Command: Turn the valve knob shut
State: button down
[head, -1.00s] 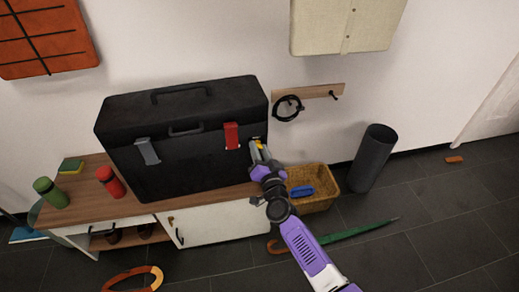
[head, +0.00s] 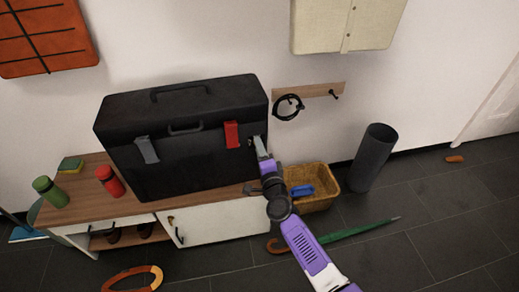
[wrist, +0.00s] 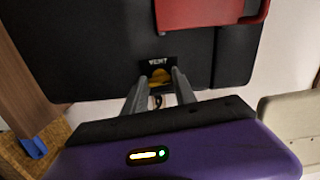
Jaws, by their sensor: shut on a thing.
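The yellow valve knob (wrist: 160,75) sits on the front of a black case (head: 185,97), beside a small label reading VENT (wrist: 157,62). My gripper (head: 261,146) reaches the case's front near its right edge. In the wrist view its two grey fingers (wrist: 159,84) are shut on the knob, one on each side. The fingers hide the knob in the head view, and its exact angle is hard to read.
A red latch (head: 232,134) is just left of my gripper, with a grey latch (head: 147,150) further left. The case stands on a wooden bench top (head: 85,208). A wicker basket (head: 320,200) and dark cylinder (head: 372,158) stand to the right.

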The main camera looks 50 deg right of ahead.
jog(key=shift+m, duration=0.7)
jog(key=c, duration=1)
grip_release()
jog(key=shift+s, duration=0.1)
jog(key=p+v, duration=0.1)
jog(key=v, duration=0.6)
jog(key=shift+s+a, duration=0.2)
jog(key=shift+s, duration=0.1)
